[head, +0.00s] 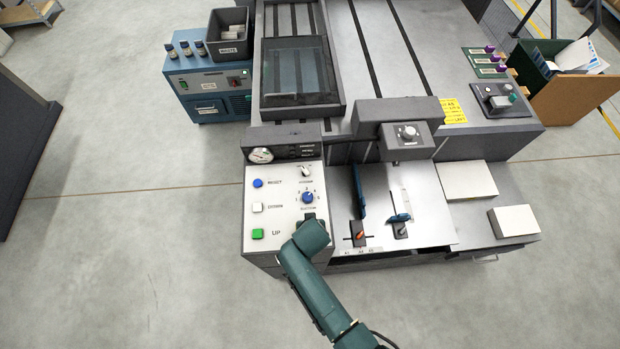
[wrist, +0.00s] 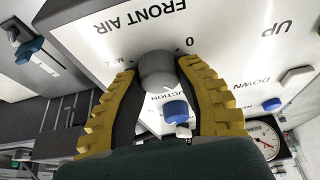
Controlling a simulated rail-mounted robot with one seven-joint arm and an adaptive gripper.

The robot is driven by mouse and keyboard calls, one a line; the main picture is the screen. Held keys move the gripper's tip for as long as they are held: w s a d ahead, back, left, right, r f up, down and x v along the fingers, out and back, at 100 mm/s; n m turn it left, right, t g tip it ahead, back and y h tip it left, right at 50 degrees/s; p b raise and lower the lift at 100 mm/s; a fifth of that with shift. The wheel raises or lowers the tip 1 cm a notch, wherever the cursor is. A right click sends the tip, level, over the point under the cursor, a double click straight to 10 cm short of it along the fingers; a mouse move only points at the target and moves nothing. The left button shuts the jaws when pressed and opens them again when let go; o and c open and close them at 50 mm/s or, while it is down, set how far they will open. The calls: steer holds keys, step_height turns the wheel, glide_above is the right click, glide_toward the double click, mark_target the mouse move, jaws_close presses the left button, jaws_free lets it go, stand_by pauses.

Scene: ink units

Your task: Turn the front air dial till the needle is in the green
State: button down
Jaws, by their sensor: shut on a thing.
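The front air dial (wrist: 157,72) is a round grey knob on the white panel, under the printed words FRONT AIR, which appear upside down in the wrist view. My gripper (wrist: 158,66) is shut on it, one yellow-padded finger on each side. In the head view my gripper (head: 308,219) is at the lower right of the control panel (head: 270,205), and my arm hides the dial there. A round white gauge (head: 261,155) sits at the panel's top left. It also shows in the wrist view (wrist: 263,137); its needle and coloured zones are too small to read surely.
Close above my gripper are the blue suction knob (head: 308,197) and a white knob (head: 306,171). Blue, white and green buttons (head: 257,233) line the panel's left. Levers (head: 358,235) stand to the right. Floor in front is clear.

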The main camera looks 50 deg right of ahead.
steer(key=m, duration=0.1)
steer(key=m+g+b, duration=0.1)
steer(key=m, duration=0.1)
steer(key=m+b, duration=0.1)
steer(key=shift+s+f+m+g+h, duration=0.15)
steer(key=shift+f+m+g+h, duration=0.1)
steer(key=shift+m+g+h, duration=0.15)
stand_by(0.4)
steer(key=c, duration=0.7)
jaws_free()
steer(key=shift+r, duration=0.1)
steer(key=shift+o, duration=0.2)
steer(key=shift+r, duration=0.1)
steer(key=shift+a+r, duration=0.1)
steer(key=shift+r, duration=0.15)
steer(key=v, duration=1.1)
